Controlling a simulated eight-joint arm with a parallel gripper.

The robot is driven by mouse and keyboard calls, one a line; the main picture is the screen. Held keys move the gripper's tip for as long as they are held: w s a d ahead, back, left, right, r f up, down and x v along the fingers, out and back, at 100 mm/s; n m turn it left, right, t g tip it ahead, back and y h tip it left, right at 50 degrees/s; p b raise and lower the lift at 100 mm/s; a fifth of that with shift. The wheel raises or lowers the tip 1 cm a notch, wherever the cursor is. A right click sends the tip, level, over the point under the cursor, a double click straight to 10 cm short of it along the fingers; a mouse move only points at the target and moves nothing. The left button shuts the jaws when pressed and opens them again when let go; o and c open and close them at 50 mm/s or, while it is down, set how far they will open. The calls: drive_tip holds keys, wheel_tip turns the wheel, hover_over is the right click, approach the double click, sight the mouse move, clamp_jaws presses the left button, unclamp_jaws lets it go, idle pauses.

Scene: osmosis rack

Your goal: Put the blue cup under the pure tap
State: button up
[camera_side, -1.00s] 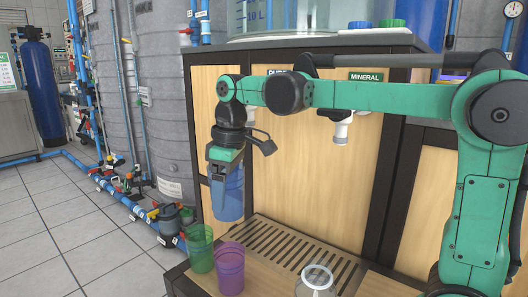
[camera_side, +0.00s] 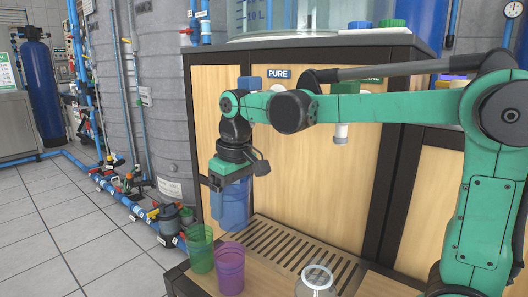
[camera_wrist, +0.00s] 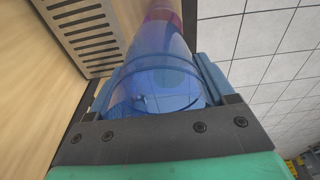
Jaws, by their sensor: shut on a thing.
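The clear blue cup (camera_side: 235,207) is held upright in my gripper (camera_side: 229,200), above the left end of the drip grate. In the wrist view the blue cup (camera_wrist: 155,85) fills the space between the fingers of my gripper (camera_wrist: 155,92). The pure tap's blue block (camera_side: 249,84) sits beside the PURE label (camera_side: 279,73) on the wooden panel, above and right of the cup; its spout is hidden behind my arm. The mineral tap (camera_side: 341,132) shows its white spout further right.
A green cup (camera_side: 200,250) and a purple cup (camera_side: 230,270) stand just in front of the held cup. A clear jar (camera_side: 317,281) stands at the front edge. The drip grate (camera_side: 285,245) is clear.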

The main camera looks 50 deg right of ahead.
drive_tip(key=shift+w+a+f, duration=0.15)
drive_tip(key=shift+a+f, duration=0.1)
drive_tip(key=shift+a, duration=0.05)
drive_tip(key=w+a+f+n, duration=0.35)
drive_tip(key=w+a, duration=0.45)
drive_tip(key=a, duration=0.4)
drive_tip(key=d+n, duration=0.1)
drive_tip(key=d, duration=1.8)
drive_tip(key=shift+y, duration=0.4)
wheel_tip(320, 180, down, 11)
drive_tip(key=shift+w+d+f, duration=0.1)
drive_tip(key=shift+f, duration=0.05)
drive_tip(key=shift+d+f, duration=0.15)
drive_tip(key=shift+f, duration=0.05)
drive_tip(key=shift+f, duration=0.1)
